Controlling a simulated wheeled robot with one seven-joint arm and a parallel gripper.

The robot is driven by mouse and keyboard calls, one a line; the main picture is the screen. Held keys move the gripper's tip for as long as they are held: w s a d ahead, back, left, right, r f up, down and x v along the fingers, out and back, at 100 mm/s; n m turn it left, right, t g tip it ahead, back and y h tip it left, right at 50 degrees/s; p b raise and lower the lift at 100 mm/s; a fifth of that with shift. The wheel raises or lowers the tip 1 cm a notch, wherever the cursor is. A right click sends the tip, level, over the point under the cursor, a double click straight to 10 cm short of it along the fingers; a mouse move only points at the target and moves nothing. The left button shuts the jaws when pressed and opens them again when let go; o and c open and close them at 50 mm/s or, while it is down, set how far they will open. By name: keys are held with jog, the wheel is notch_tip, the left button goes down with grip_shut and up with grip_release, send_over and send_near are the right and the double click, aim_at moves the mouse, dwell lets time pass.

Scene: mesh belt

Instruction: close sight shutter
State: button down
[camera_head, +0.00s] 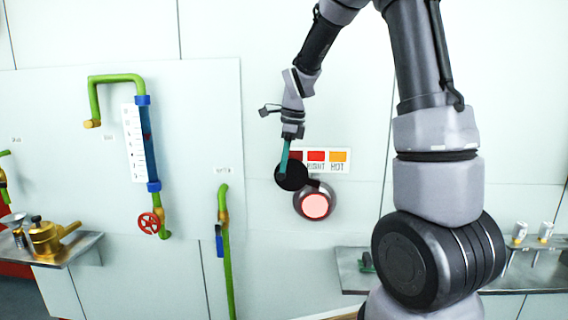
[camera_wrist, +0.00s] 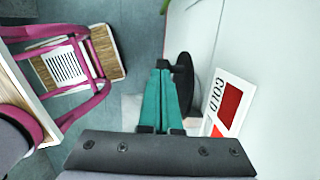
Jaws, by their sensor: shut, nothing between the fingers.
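The sight port (camera_head: 329,191) is a dark round housing on the wall with a glowing pink-red glass (camera_head: 315,206), which shows uncovered. The shutter, a black disc (camera_head: 291,176), sits up and left of the glass, at the housing's upper left side. My gripper (camera_head: 283,170) reaches down to the disc with its teal fingers shut and empty; the tips overlap the disc's upper left edge in the head view. In the wrist view my gripper (camera_wrist: 162,66) is just left of the shutter (camera_wrist: 183,80), seen nearly edge-on. I cannot tell whether they touch.
A colour label (camera_head: 316,156) is on the wall above the port. A green pipe (camera_head: 224,235) runs down the wall to the left, with a red valve wheel (camera_head: 149,223) further left. A metal shelf (camera_head: 350,268) is at lower right. A pink-framed chair (camera_wrist: 70,65) shows in the wrist view.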

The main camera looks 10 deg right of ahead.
dwell(0.3)
jog(key=shift+w+a+f+g+h, duration=0.2)
jog(key=shift+a+f+g+h, duration=0.1)
jog(key=shift+a+f+h, duration=0.55)
notch_tip(320, 180, down, 13)
jog(key=g+h, duration=0.4)
jog(key=h, duration=0.8)
jog(key=s+d+f+h, duration=0.1)
jog(key=s+d+f, duration=0.1)
jog(key=d+f, duration=0.3)
jog(key=shift+d, duration=1.05)
jog(key=shift+f+h, duration=0.1)
jog(key=shift+h, duration=0.15)
